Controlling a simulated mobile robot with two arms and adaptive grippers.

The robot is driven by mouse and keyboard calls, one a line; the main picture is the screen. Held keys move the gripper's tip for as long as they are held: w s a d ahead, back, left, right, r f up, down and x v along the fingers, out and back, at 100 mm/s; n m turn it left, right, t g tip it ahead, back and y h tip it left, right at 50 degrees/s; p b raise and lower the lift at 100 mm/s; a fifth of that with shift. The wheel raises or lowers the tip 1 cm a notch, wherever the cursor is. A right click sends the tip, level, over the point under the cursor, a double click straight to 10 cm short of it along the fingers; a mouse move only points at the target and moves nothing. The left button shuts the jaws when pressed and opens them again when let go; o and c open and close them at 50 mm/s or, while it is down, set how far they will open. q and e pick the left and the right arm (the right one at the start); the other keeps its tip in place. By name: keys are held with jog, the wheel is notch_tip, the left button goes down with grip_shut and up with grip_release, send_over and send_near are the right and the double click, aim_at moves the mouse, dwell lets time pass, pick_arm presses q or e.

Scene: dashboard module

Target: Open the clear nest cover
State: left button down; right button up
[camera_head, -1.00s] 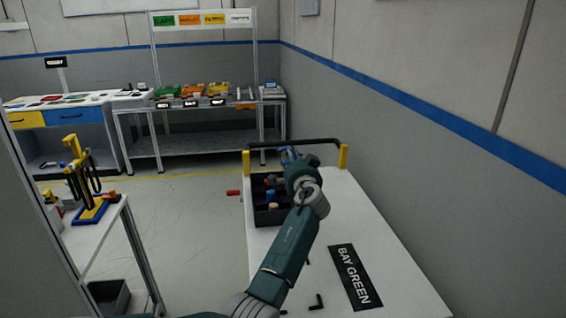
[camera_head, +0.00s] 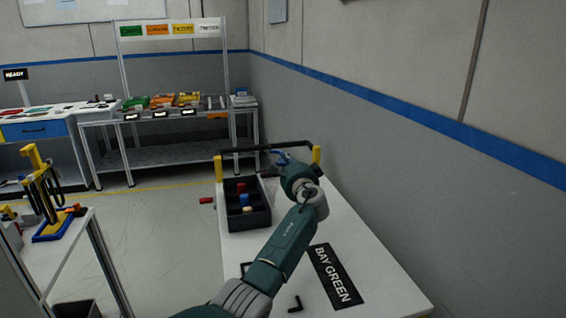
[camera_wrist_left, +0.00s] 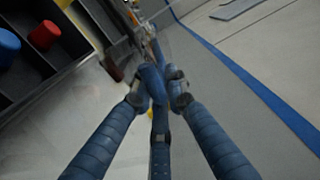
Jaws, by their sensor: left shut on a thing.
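My left gripper (camera_head: 279,157) is above the white bay table, to the right of the black compartment tray (camera_head: 236,222) and near the black crossbar (camera_head: 240,151) between two yellow posts. In the left wrist view its fingertips (camera_wrist_left: 157,92) are shut on a dark blue-grey bar (camera_wrist_left: 158,135) running up the middle of the picture. I cannot tell whether this bar belongs to the cover. The clear cover itself cannot be made out in either view. The tray shows red, blue and pale pieces in its compartments. My right gripper is not in view.
The BAY GREEN plate (camera_head: 335,275) lies at the table's front, with small black brackets nearby. A stand with a yellow post (camera_head: 36,158) is on a side table at left. Shelving with coloured bins (camera_head: 175,100) stands at the back. The wall is close on the right.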

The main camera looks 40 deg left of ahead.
pick_arm(q)
jog(key=shift+a+r, duration=0.15)
jog(key=shift+r, duration=0.45)
jog(key=c, duration=1.8)
grip_release()
jog(key=shift+w, duration=0.1)
jog(key=shift+f, duration=0.4)
jog(key=v, duration=1.2)
jog(key=shift+r, duration=0.1)
